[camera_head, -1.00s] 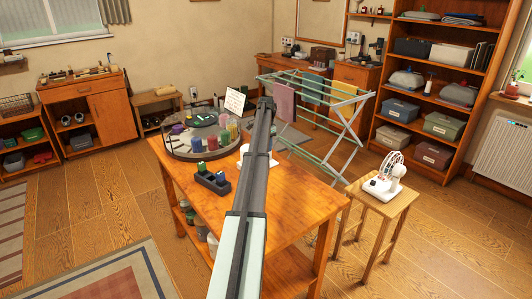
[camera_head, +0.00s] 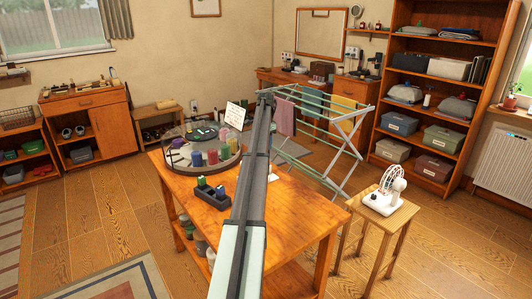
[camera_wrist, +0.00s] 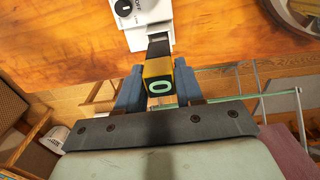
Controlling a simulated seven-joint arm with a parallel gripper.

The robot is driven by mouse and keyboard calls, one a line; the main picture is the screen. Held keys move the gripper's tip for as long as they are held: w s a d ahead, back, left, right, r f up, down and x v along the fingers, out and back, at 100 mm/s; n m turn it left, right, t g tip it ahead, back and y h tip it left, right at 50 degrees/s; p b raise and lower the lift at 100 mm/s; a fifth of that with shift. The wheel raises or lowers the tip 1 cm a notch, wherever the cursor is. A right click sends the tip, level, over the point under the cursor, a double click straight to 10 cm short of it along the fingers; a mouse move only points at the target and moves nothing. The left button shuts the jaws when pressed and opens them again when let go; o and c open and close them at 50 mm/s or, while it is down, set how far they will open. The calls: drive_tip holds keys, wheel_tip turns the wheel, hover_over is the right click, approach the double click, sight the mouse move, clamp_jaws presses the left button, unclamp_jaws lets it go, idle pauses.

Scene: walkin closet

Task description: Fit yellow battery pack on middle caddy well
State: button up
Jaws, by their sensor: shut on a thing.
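In the wrist view my gripper (camera_wrist: 158,90) is shut on the yellow battery pack (camera_wrist: 157,72), which has a black body and a pale ring on its near end. The pack's far end points at a white device with a black dial (camera_wrist: 140,14) on the wooden table; I cannot tell whether they touch. In the head view the dark caddy (camera_head: 212,199) stands on the table, left of my arm. A green-topped pack (camera_head: 202,182) is in its left part and a dark bluish pack at its right. Its middle well is not clear.
A round tray (camera_head: 205,167) with several coloured spools and a white sign (camera_head: 235,115) stands behind the caddy. A drying rack (camera_head: 320,120) is beyond the table, and a stool with a white fan (camera_head: 385,195) is at the right. The table's front right is clear.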

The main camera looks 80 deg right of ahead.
drive_tip(key=w+a+r+n, duration=0.1)
drive_tip(key=w+a, duration=0.3)
drive_tip(key=w, duration=0.5)
drive_tip(key=w+a+r+n, duration=0.1)
drive_tip(key=w+a+r, duration=0.15)
drive_tip(key=w, duration=0.55)
drive_tip(key=w+a+f, duration=0.1)
drive_tip(key=a+f, duration=0.2)
drive_tip(key=a, duration=0.5)
drive_tip(key=w+a+f, duration=0.1)
drive_tip(key=a+f, duration=0.2)
drive_tip(key=a, duration=0.5)
drive_tip(key=shift+w+a+n, duration=0.35)
drive_tip(key=shift+a+n, duration=0.05)
drive_tip(key=shift+f, duration=3)
idle(0.5)
drive_tip(key=o, duration=1.2)
